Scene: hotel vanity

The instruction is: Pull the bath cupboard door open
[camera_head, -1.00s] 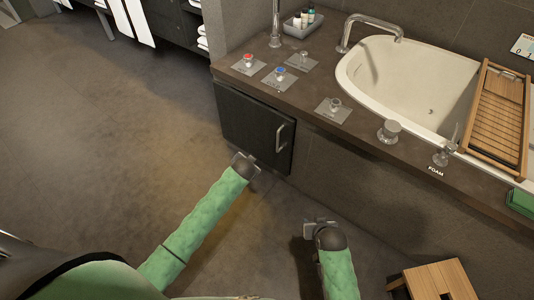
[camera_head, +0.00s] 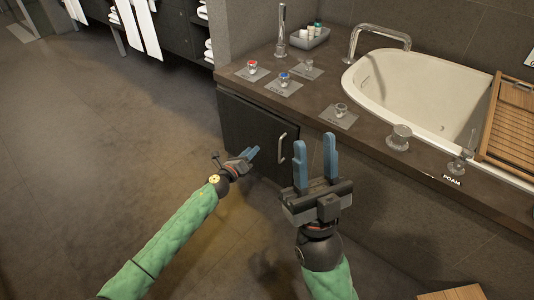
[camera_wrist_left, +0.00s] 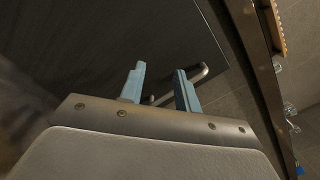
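The dark bath cupboard door (camera_head: 252,132) is under the counter at the middle of the head view and looks closed. Its light metal bar handle (camera_head: 282,148) stands upright near the door's right edge. My left gripper (camera_head: 250,154) is in front of the door, left of the handle and apart from it. In the left wrist view its blue fingers (camera_wrist_left: 160,86) are open with a gap between them, and the handle (camera_wrist_left: 200,74) shows beyond them, partly hidden by a finger. My right gripper (camera_head: 316,150) is open and empty, fingers upward, right of the handle and nearer the camera.
The dark counter (camera_head: 370,142) overhangs the door and carries red and blue taps, knobs and a small tray (camera_head: 308,38). A white bathtub (camera_head: 405,90) with a wooden rack (camera_head: 510,125) is at the right. The floor (camera_head: 110,150) on the left is clear.

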